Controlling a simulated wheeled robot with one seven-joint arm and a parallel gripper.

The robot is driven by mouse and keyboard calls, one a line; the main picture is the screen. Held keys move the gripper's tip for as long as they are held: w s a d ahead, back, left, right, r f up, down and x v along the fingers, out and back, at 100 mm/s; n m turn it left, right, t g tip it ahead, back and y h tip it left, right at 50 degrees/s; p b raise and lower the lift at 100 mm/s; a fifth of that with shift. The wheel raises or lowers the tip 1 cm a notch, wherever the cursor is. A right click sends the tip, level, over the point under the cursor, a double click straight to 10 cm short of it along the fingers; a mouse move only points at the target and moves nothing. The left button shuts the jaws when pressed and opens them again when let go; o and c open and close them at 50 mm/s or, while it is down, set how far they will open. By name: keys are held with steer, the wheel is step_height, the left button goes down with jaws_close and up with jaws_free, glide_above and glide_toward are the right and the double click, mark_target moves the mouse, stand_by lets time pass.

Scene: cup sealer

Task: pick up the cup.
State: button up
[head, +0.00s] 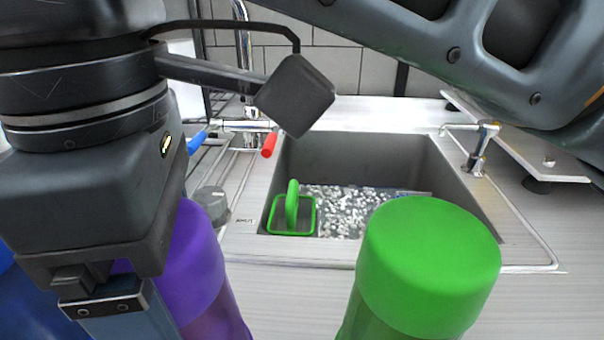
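No plain open cup can be made out. A container with a purple top (197,262) stands at the lower left, partly hidden behind my gripper. A container with a green top (427,255) stands at the lower right, its base cut off by the picture's edge. A small grey round object (210,201) sits on the counter left of the sink; I cannot tell if it is a cup. My gripper (112,318) points down at the lower left, in front of the purple-topped container. Its fingertips are cut off, so its opening and any contact are hidden.
A grey sink (345,160) lies behind the two containers, with a green-rimmed item (292,214) and glittering contents inside. A metal tap (478,145) stands right of it. A blue object (35,305) shows at the lower left. The counter right of the green-topped container is clear.

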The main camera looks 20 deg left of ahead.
steer(key=shift+c, duration=1.4)
